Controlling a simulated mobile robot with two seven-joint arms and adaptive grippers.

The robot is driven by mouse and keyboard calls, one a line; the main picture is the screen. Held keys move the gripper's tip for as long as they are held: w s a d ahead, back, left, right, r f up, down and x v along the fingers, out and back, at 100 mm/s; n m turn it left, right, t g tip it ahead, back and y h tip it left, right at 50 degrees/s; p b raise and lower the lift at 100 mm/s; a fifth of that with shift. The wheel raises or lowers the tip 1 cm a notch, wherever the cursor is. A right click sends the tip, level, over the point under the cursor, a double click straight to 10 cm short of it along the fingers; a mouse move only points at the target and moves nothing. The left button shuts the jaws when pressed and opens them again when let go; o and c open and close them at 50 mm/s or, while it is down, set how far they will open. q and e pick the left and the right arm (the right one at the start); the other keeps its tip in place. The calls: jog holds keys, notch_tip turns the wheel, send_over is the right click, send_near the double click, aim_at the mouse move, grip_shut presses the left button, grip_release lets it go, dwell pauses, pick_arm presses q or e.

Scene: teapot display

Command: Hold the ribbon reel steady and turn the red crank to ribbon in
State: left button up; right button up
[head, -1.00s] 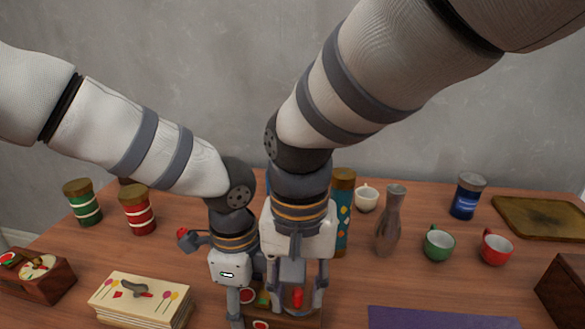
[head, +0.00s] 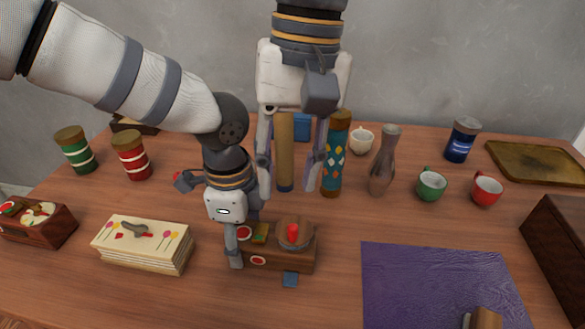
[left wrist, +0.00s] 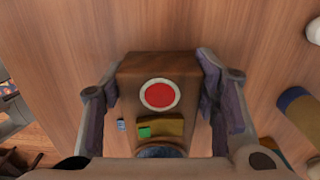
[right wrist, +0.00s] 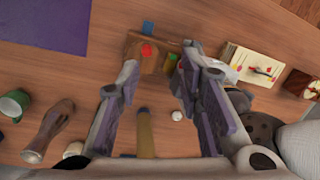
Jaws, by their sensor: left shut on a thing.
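The ribbon reel is a brown wooden block (head: 279,258) with red discs and a round wooden top. The red crank knob (head: 292,233) stands upright on that top; it also shows in the right wrist view (right wrist: 147,50). A short blue ribbon end (head: 290,280) lies at the block's front edge. My left gripper (head: 244,238) is shut on the block's left end, one finger on each side, as the left wrist view (left wrist: 160,85) shows. My right gripper (head: 289,188) is open and empty, pointing down, above and behind the crank and apart from it.
A stack of cards (head: 145,248) lies left of the reel. A purple mat (head: 430,280) lies at the front right.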

aim_at(293, 226)
jog(key=n+y, duration=0.1)
jog(key=n, duration=0.1)
jog(key=f+n+g+y, duration=0.1)
jog(key=n, duration=0.1)
jog(key=f+n+g+y, duration=0.1)
jog(key=n, duration=0.1)
jog(key=shift+s+d+y, duration=0.15)
jog(key=shift+d+y, duration=0.1)
jog(key=shift+y, duration=0.15)
jog(key=w+d+f+n+y, duration=0.3)
jog(key=d+f+n+y, duration=0.3)
jog(key=d+n+y, duration=0.5)
jog(key=a+f+h, duration=0.1)
jog(key=a, duration=0.2)
jog(key=s+a+f+n, duration=0.1)
jog(key=a, duration=0.3)
jog(key=s+a+f+h, duration=0.1)
jog(key=a, duration=0.3)
jog(key=shift+s+f+n+h, duration=0.1)
jog(key=shift+f+n+h, duration=0.2)
jog(key=shift+f+n, duration=0.1)
grip_shut()
